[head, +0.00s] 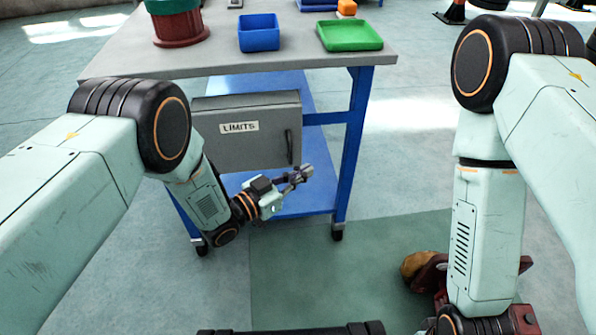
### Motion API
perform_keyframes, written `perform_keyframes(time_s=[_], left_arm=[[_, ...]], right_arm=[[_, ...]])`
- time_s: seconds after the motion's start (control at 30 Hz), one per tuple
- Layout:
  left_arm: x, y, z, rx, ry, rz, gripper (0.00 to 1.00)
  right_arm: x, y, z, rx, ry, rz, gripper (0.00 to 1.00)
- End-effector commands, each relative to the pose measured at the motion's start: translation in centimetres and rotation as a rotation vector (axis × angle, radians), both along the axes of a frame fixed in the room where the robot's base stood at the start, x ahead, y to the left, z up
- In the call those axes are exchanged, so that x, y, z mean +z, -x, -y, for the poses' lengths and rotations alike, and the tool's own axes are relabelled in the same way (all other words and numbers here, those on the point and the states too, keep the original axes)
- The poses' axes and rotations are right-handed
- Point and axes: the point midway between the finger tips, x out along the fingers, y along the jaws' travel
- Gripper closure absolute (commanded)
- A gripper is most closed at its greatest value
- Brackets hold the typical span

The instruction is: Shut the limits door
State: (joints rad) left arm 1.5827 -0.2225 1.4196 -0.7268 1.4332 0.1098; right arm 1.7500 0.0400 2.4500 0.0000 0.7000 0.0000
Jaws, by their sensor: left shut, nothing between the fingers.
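The limits door (225,150) is the grey front of a metal box under the table, with a white "LIMITS" label (239,127). Its dark vertical handle (289,147) is near the right edge. The door looks flush or nearly flush with the box; I cannot tell whether a small gap is left. My left gripper (303,175) is shut and empty, just below and right of the handle in the picture. I cannot tell if it touches the door. My left arm hides the door's lower left part. My right arm reaches down at the right; its gripper is not in view.
The grey tabletop (290,57) carries a red-brown round container (179,32), a blue bin (259,33) and a green tray (349,36). A blue table leg (352,150) stands right of the door. A brown and red object (425,272) lies on the floor beside my right arm.

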Motion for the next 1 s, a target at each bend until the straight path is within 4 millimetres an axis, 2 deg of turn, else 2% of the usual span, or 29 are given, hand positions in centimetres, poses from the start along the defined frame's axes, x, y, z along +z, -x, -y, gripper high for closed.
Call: perform_keyframes(time_s=[0.3, 0.5, 0.7, 0.9, 1.0], left_arm=[[0.3, 5.5, 1.7, -0.003, 0.0, -0.005, 1.0], [0.3, 8.2, 2.5, -0.002, 0.0, -0.001, 1.0], [0.2, 9.3, 2.7, 0.0, -0.001, 0.001, 1.0], [0.1, 9.4, 2.7, 0.0, -0.002, -0.003, 1.0], [-1.0, 9.4, 2.6, 0.008, -0.039, -0.037, 1.0]], right_arm=[[2.4, 0.0, 0.0, 0.0, 0.0, 0.0, 1.0], [3.2, 0.0, 0.0, 0.0, 0.0, 0.0, 1.0], [3.4, 0.0, 0.0, 0.0, 0.0, 0.0, 1.0], [3.4, 0.0, 0.0, 0.0, 0.0, 0.0, 1.0], [3.4, 0.0, 0.0, 0.0, 0.0, 0.0, 1.0]])
